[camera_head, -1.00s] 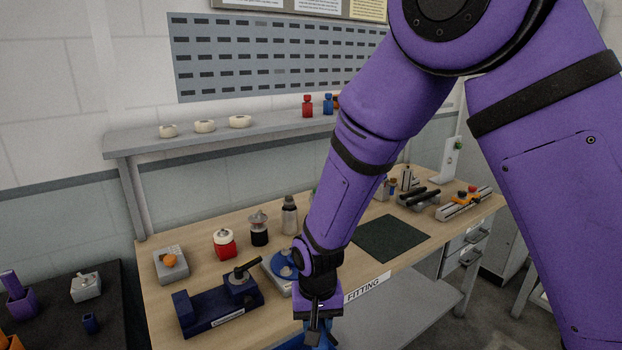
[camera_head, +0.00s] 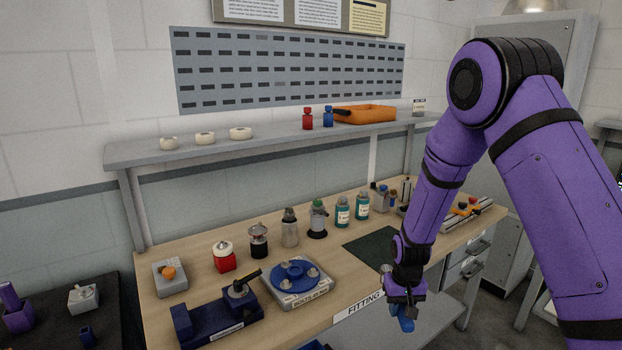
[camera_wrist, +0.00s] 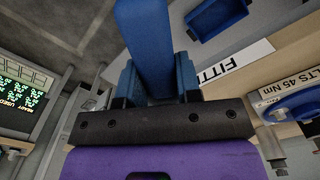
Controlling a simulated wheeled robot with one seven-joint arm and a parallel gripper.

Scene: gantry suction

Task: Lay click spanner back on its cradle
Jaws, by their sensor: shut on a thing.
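My gripper (camera_head: 404,303) hangs in front of the bench's front edge, right of the FITTING label. It is shut on a blue bar, which I take to be the click spanner (camera_head: 405,323). In the wrist view the spanner (camera_wrist: 147,45) is a thick blue bar between the two fingers (camera_wrist: 153,85), running out of the top of the picture. Its far end is out of view there, and in the head view it shows only as a short blue piece. I cannot pick out its cradle with certainty; my arm covers part of the bench's right side.
The wooden bench (camera_head: 160,312) carries a dark mat (camera_head: 372,246), a blue round fixture (camera_head: 297,277) on a grey plate, a dark blue vise (camera_head: 205,320) and several bottles at the back. A blue bin (camera_wrist: 215,18) lies below the front edge. Open floor lies beside the bench.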

